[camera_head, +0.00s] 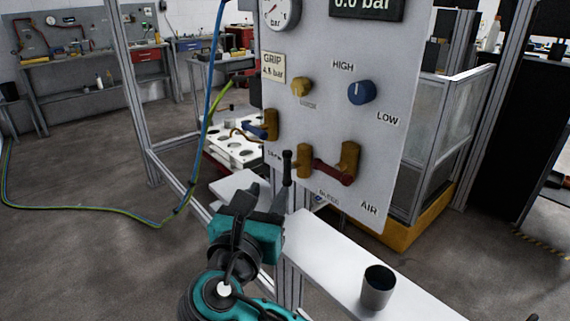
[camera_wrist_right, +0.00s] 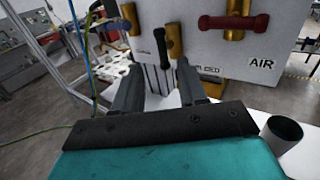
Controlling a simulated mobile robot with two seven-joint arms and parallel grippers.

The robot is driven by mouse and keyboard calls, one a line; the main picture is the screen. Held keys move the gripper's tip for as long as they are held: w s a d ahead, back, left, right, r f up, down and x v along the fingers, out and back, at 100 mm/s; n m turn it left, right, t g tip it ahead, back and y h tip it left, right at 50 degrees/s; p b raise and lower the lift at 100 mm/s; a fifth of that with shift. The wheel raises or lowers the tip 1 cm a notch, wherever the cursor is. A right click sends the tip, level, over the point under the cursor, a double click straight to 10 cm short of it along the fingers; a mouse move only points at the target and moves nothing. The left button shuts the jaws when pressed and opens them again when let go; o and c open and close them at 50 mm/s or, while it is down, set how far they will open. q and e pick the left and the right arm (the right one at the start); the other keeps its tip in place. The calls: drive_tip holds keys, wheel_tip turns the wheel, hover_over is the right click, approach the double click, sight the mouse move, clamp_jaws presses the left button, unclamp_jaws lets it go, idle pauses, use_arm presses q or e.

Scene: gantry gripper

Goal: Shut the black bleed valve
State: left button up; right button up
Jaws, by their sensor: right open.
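The black bleed valve's handle (camera_head: 287,168) hangs upright on the grey panel, just left of its brass body (camera_head: 304,160). In the right wrist view the black handle (camera_wrist_right: 174,42) shows beyond the fingers, between their tips in the picture. My right gripper (camera_head: 266,191), teal with dark fingers, is open and empty, below and in front of the handle. It also shows in the right wrist view (camera_wrist_right: 158,74). Whether a finger touches the handle cannot be told. My left gripper is not in view.
A red-handled valve (camera_head: 333,172) is right of the bleed valve; a blue-handled valve (camera_head: 254,130) is left. Yellow (camera_head: 301,86) and blue (camera_head: 361,92) knobs sit above. A dark cup (camera_head: 377,288) stands on the white ledge (camera_head: 335,262). A hose (camera_head: 205,120) hangs left.

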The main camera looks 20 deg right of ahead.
sight(286, 162)
drive_tip(key=x, duration=1.1)
drive_tip(key=shift+w+d, duration=0.15)
drive_tip(key=shift+d, duration=0.1)
clamp_jaws()
